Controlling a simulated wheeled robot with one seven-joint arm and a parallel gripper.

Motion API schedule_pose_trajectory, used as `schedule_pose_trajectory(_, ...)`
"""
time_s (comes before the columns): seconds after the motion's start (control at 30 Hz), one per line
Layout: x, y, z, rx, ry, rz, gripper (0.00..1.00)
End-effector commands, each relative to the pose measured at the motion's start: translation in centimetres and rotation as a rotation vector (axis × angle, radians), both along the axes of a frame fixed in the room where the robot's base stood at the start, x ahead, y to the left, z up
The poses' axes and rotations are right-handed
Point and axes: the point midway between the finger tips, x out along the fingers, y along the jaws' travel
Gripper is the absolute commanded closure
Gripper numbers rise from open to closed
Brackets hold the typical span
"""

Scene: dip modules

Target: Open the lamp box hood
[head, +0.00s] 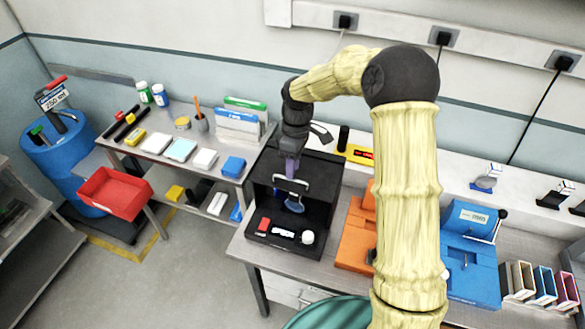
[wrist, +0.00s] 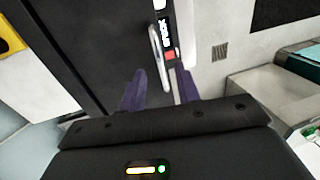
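The black lamp box (head: 325,178) stands on the bench in the middle of the head view, with a dark hood and a pale bar handle (head: 291,183) at its front. My gripper (head: 290,174) is just above the handle, pointing down. In the wrist view the purple fingers (wrist: 160,80) are apart, and the silver handle (wrist: 157,50) shows between and beyond their tips. I cannot tell whether either finger touches it. The dark hood panel (wrist: 100,45) fills the upper left there. The hood appears down, though my arm hides part of the box.
An orange unit (head: 355,232) stands right of the box, with a blue machine (head: 470,265) farther right. A side table (head: 225,155) with small boxes is at left, near a red bin (head: 115,192). The floor in front is clear.

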Motion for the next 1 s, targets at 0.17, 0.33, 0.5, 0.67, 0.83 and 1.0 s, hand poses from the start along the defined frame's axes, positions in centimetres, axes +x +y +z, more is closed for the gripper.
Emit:
schedule_pose_trajectory(0.17,-0.4,0.1,-1.9,0.0,0.002,-0.001,0.67)
schedule_pose_trajectory(0.33,-0.5,0.2,-2.4,-0.001,0.0,-0.001,0.67)
schedule_pose_trajectory(0.5,-0.4,0.2,-2.4,0.0,0.0,-0.001,0.69)
schedule_pose_trajectory(0.67,-0.4,0.2,-2.4,0.0,0.0,0.0,1.0)
schedule_pose_trajectory(0.83,-0.4,0.2,-2.4,0.0,0.0,0.0,1.0)
schedule_pose_trajectory(1.0,-0.4,0.1,-2.2,0.0,-0.001,0.0,1.0)
